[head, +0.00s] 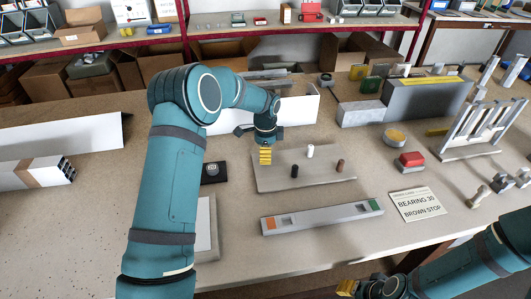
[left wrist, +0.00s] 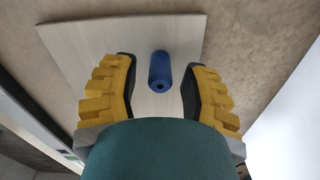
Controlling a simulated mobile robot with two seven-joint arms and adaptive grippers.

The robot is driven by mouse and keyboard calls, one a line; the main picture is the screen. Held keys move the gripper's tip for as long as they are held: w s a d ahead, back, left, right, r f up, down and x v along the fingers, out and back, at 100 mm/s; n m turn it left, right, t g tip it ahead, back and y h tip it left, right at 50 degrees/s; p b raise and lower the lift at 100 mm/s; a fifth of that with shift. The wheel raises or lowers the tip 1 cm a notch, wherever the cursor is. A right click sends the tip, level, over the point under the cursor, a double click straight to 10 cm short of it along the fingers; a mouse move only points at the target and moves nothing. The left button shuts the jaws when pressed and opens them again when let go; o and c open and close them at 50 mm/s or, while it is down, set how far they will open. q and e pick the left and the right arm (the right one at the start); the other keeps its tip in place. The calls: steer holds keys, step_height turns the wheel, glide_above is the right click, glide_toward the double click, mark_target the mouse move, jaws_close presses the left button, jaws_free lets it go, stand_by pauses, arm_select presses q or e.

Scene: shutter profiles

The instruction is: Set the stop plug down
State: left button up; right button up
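A light board (head: 270,182) lies on the bench with a white plug (head: 310,151), a black plug (head: 294,171) and a brown plug (head: 340,165) standing on it. My left gripper (head: 265,157) points down over the board's far left part. In the left wrist view a blue plug (left wrist: 160,70) is between the fingers, with a gap on each side, so the gripper is open around it. It seems to stand on the board; the fingers hide it in the head view. My right gripper (head: 362,289) is at the bottom edge, partly cut off.
A grey profile (head: 322,215) with orange and green ends lies in front of the board. A card (head: 417,204) reads "BEARING 30 BROWN STOP". A red-topped block (head: 409,162), a grey rack (head: 475,130) and a large grey block (head: 425,98) stand to the right.

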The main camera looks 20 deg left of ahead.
arm_select(q)
steer(key=shift+r, duration=0.3)
step_height(320, 180, up, 12)
steer(key=p, duration=0.1)
steer(key=shift+p, duration=0.35)
